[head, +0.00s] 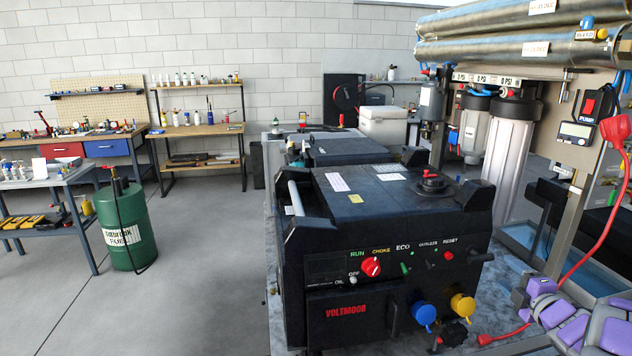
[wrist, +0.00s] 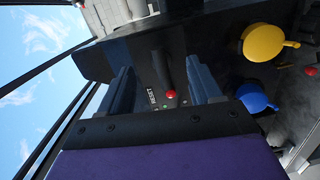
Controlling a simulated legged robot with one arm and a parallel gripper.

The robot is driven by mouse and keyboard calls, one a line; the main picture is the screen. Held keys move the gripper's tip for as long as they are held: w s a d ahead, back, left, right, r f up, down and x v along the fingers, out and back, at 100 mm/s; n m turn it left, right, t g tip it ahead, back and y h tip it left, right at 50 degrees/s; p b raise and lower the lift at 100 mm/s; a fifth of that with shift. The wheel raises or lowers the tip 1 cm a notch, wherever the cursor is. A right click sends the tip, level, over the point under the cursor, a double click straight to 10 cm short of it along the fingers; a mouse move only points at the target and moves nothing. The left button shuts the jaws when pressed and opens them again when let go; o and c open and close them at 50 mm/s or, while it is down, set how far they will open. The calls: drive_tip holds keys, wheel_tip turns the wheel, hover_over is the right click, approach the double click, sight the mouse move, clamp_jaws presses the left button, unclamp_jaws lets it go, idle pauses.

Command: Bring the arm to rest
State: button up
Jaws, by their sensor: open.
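My gripper (wrist: 158,66) shows in the wrist view with its two dark blue fingers wide apart and nothing between them. Beyond the fingers is the black generator's front panel, with the word RESET and a red button (wrist: 171,95) seen through the gap. The fingers look apart from the panel, though the exact distance is unclear. In the head view, my purple and grey arm is folded at the lower right, beside the black generator (head: 330,240). Which part there is the gripper's tip is hard to tell.
A blue cap (head: 424,313) and a yellow cap (head: 462,305) stick out from the generator's lower front. A red cable (head: 592,258) hangs near my arm. Filter tubes (head: 509,140) stand behind. Open floor (head: 200,290) lies left, with a green drum (head: 127,228).

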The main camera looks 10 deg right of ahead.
drive_tip(key=s+a+f+m+g, duration=0.3)
drive_tip(key=s+a+m+g, duration=0.5)
drive_tip(key=s+a, duration=1.1)
drive_tip(key=s+a+f+m+g, duration=0.3)
drive_tip(key=s+a+m+g, duration=0.6)
drive_tip(key=s+a, duration=1.1)
drive_tip(key=shift+g+y, duration=0.3)
drive_tip(key=shift+g, duration=0.6)
drive_tip(key=shift+c, duration=0.5)
